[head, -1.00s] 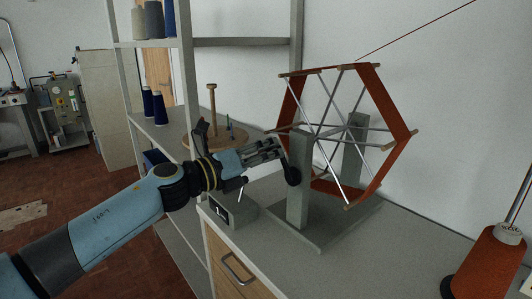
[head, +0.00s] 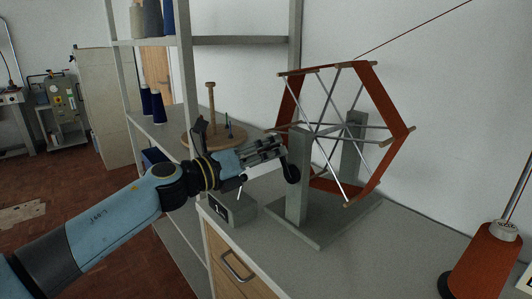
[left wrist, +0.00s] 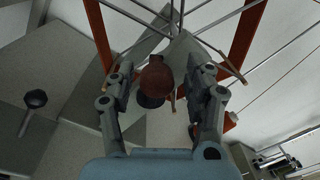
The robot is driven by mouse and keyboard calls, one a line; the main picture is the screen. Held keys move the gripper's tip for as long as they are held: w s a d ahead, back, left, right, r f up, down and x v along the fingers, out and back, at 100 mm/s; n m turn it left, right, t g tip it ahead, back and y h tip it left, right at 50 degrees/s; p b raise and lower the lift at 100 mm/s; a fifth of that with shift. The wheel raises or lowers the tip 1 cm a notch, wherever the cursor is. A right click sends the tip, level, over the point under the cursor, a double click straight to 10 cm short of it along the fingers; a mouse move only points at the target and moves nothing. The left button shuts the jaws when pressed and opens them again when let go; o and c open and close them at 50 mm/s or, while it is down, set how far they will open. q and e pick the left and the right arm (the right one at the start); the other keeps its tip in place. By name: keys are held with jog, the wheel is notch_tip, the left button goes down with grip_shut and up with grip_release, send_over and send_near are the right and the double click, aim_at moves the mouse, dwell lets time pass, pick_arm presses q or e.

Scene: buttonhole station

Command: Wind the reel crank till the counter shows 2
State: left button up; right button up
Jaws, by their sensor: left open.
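The reel (head: 395,160), a hexagonal frame wound with orange-red yarn, stands on a grey post stand (head: 298,205). Its dark crank (head: 292,173) is on the near post, its upper end partly hidden by my left gripper (head: 280,147). In the left wrist view, a brown crank knob (left wrist: 156,77) lies between the two fingers of this gripper (left wrist: 162,82), which is open around it; contact cannot be told. The counter (head: 232,211) is a small grey box below the gripper; its dark display seems to read 1. My right gripper is not in view.
A wooden disc with a peg (head: 211,110) stands behind my left wrist. A shelf upright (head: 189,70) rises close by. An orange yarn cone (head: 487,262) stands at the right. The bench between cone and reel stand is clear.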

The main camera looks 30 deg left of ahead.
pick_arm(q)
jog(key=v, duration=1.1)
jog(key=shift+s+a, duration=0.25)
jog(key=shift+s, duration=0.1)
jog(key=shift+f, duration=0.1)
